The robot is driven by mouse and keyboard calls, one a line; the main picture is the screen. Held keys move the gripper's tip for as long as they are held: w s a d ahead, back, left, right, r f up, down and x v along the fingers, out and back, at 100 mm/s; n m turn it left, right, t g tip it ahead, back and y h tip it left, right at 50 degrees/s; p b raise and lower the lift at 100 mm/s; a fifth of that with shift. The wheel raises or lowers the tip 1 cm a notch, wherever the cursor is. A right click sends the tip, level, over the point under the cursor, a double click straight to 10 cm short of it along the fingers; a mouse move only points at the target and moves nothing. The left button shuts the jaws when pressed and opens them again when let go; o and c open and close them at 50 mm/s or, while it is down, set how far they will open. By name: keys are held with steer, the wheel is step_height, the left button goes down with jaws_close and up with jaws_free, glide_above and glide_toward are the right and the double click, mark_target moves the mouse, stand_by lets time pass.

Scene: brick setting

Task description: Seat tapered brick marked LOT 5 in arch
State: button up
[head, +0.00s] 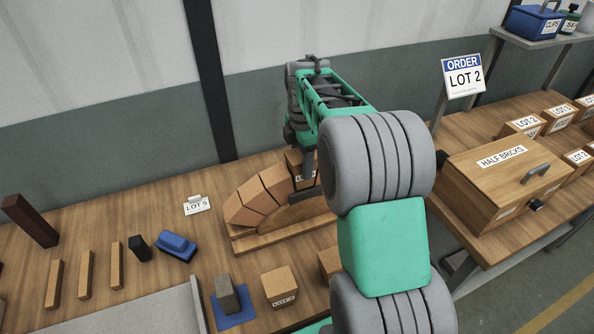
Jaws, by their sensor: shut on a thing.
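The arch (252,200) stands on the table on a wooden base (255,242), with several tapered bricks fanned up its left side. My gripper (303,186) is at the top of the arch, largely hidden by my arm. It is shut on a tapered brick (295,160) whose label is partly covered and not readable. The held brick is close beside the uppermost arch brick; I cannot tell whether they touch. The arch's right side is hidden behind my arm.
In front are a labelled brick (280,286), another brick (328,262) partly behind my arm, and a grey block (228,297) on a blue mat. Left are a blue tool (177,245), wooden strips and a dark red block (30,220). Right is a HALF BRICKS box (478,192).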

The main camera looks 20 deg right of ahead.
steer(key=f, duration=0.1)
steer(key=f+b, duration=0.1)
steer(key=f, duration=0.1)
steer(key=shift+w+f+b, duration=0.15)
steer(key=shift+w+b, duration=0.15)
steer(key=shift+w, duration=0.1)
steer(key=shift+f, duration=0.3)
steer(key=shift+s+r, duration=0.2)
steer(key=shift+r, duration=0.05)
steer(key=o, duration=1.7)
